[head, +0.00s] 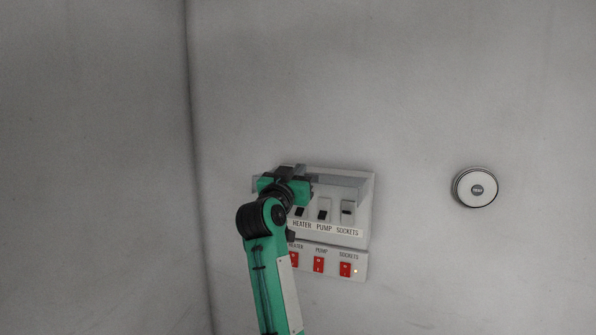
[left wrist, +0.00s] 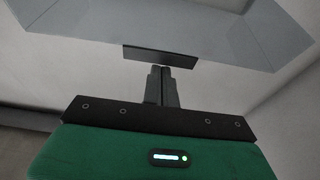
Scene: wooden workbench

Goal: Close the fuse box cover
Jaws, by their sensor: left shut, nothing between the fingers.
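The pale fuse box (head: 367,212) is fixed to the wall, with a row of dark switches over the labels HEATER, PUMP and SOCKETS. Its grey see-through cover (head: 338,182) stands open, sticking out from the upper part of the box, so the switches are exposed. My left gripper (head: 291,172) is in front of the box's upper left, hiding part of the cover and box. In the left wrist view its fingers (left wrist: 161,72) are shut and empty. Their tips are close to a dark strip (left wrist: 160,57) on the cover (left wrist: 215,40); I cannot tell if they touch.
A lower panel (head: 333,263) with red switches and a small lit lamp sits directly under the fuse box. A round white dial (head: 475,187) is on the wall to the right. A wall corner runs down to the left. The wall around is otherwise bare.

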